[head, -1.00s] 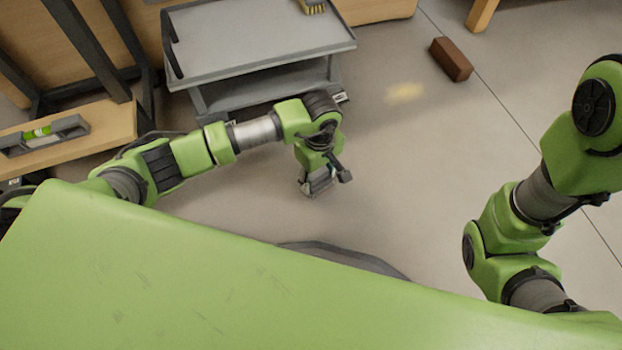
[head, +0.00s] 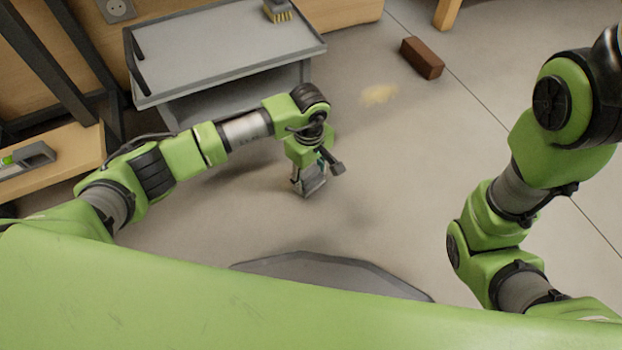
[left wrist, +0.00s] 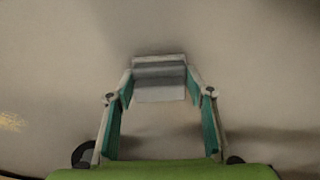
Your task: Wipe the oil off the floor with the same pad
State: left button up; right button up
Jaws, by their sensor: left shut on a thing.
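The oil is a pale yellowish patch (head: 378,94) on the floor, in the upper middle of the head view. Its edge also shows at the left of the left wrist view (left wrist: 10,122). My left gripper (head: 309,184) points down over the floor, nearer to me than the oil and left of it. It is shut on a grey pad (left wrist: 160,82), which sits between the fingertips in the left wrist view. The pad is apart from the patch; whether it touches the floor I cannot tell. My right arm shows at the right, but its gripper is out of view.
A brown brick (head: 422,58) lies on the floor beyond the oil, to its right. A grey cart (head: 225,50) stands behind my left arm, with a yellow-bristled brush (head: 278,11) on it. A wooden shelf (head: 60,160) is at the left. Floor between gripper and oil is clear.

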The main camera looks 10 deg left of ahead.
pick_arm(q)
jog(key=shift+s+a+r+p, duration=0.1)
jog(key=shift+s+a+p, duration=0.3)
jog(key=shift+a, duration=0.2)
jog(key=shift+s+a+p, duration=0.3)
jog(key=shift+a+p, duration=0.1)
jog(key=shift+a, duration=0.15)
jog(key=shift+s+a+p, duration=0.3)
jog(key=shift+s+a, duration=0.1)
jog(key=shift+a, duration=0.1)
